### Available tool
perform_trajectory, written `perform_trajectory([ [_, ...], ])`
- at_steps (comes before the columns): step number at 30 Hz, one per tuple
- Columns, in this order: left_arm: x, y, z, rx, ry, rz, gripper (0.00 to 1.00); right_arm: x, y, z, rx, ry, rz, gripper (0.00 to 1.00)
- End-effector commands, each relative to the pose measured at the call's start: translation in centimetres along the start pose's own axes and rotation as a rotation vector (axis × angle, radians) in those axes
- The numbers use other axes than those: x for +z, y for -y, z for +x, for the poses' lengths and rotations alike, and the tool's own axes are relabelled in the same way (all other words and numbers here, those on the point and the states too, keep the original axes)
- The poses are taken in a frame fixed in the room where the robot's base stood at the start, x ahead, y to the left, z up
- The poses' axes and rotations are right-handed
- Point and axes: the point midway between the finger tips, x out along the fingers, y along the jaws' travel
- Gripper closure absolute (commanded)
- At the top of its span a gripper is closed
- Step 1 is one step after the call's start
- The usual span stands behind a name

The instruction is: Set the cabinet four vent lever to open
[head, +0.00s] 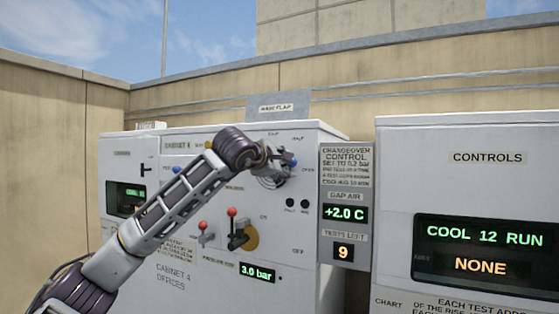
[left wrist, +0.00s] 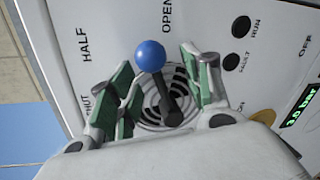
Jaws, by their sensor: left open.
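Cabinet four (head: 175,255) is a white box with a printed front. Its vent lever (left wrist: 167,98) has a blue ball knob and a black stem over a round slotted vent (left wrist: 152,110). In the left wrist view the labels SHUT, HALF and OPEN ring the vent. The knob leans toward OPEN, on the HALF side of that word; its exact setting is hard to tell. My left gripper (left wrist: 160,70) is open, with green-padded fingers on either side of the lever; contact is unclear. In the head view my left gripper (head: 281,160) partly hides the vent. My right gripper is not in view.
Red-knobbed levers (head: 231,213) and a 3.0 bar display (head: 257,273) sit lower on the cabinet. A changeover panel (head: 346,205) stands just right, then a controls cabinet (head: 468,190) reading COOL 12 RUN, NONE. A wave flap plate (head: 277,107) rises behind.

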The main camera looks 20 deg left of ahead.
Motion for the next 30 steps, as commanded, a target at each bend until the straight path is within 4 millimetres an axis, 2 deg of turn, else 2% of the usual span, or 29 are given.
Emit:
perform_trajectory([
  [19, 0.0, 0.1, -8.8, 0.001, -0.002, 0.004, 0.51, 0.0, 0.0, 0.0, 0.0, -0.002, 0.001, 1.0],
  [24, 0.0, 0.2, -10.3, 0.001, -0.001, 0.004, 0.51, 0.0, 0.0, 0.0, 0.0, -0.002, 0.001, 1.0],
  [30, 0.0, 0.2, -10.8, -0.001, -0.003, 0.004, 0.51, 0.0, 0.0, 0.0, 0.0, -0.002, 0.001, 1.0],
])
